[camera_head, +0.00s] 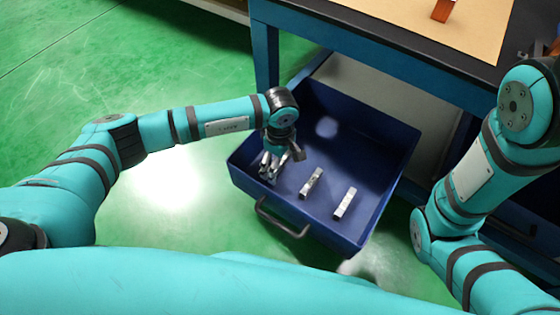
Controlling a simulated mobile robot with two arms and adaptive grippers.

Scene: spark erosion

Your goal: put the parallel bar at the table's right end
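Two short silver bars lie apart on the floor of the open blue drawer (385,225): one bar (312,183) near the middle and another bar (345,203) to its right. My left gripper (268,172) points down inside the drawer, at its left side, left of both bars. Its fingers look silvery and small; I cannot tell whether they are apart or hold another bar. My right arm rises at the right edge of the view, and its gripper is out of view. The table (420,62) has a dark top above the drawer.
A tan sheet (455,25) covers part of the tabletop, with an orange-brown block (443,10) on it. The drawer has a dark front handle (280,220). The table's blue leg (265,55) stands behind the drawer's left side. Green floor is clear at the left.

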